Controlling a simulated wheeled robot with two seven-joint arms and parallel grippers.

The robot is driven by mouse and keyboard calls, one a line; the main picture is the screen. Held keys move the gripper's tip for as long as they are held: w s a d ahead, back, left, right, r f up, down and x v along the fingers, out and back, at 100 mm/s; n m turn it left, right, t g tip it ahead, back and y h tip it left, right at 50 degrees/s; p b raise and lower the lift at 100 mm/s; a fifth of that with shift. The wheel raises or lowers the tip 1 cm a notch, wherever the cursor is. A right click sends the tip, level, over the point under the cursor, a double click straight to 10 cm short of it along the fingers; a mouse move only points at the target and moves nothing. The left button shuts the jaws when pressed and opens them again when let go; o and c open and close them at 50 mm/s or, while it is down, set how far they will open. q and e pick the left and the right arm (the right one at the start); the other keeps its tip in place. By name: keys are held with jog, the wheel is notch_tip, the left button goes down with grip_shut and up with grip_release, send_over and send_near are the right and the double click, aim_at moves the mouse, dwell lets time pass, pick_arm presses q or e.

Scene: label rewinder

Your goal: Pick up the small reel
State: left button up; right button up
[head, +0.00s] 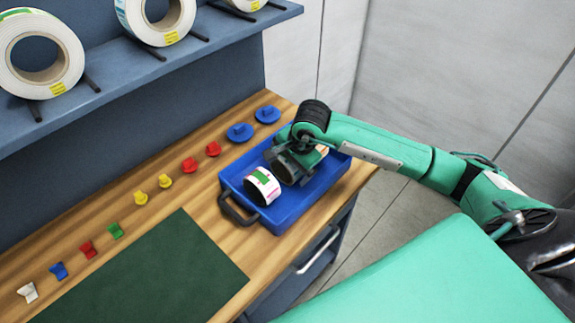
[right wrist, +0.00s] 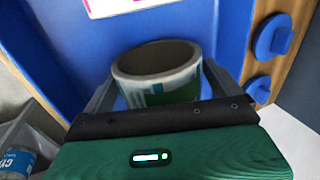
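A white reel (head: 263,187) with a green and pink label lies in the blue tray (head: 228,174), just left of my right gripper (head: 285,168). In the right wrist view, a short reel (right wrist: 157,75) with a brown core and green-marked white side sits between the two fingers of my right gripper (right wrist: 160,85). The fingers flank it closely; I cannot tell whether they press on it. A white and pink label (right wrist: 115,7) shows beyond it at the top edge. My right gripper is low over the tray and hides part of it. My left gripper is not in view.
Blue knobs (head: 240,132) stand behind the tray, and red, yellow and other coloured pieces line the wooden bench (head: 190,192). A dark green mat (head: 160,270) lies at the front. Large reels (head: 40,55) stand on the shelf above.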

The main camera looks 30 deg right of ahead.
jog(key=c, duration=0.7)
jog(key=shift+r, duration=0.1)
jog(key=shift+c, duration=0.2)
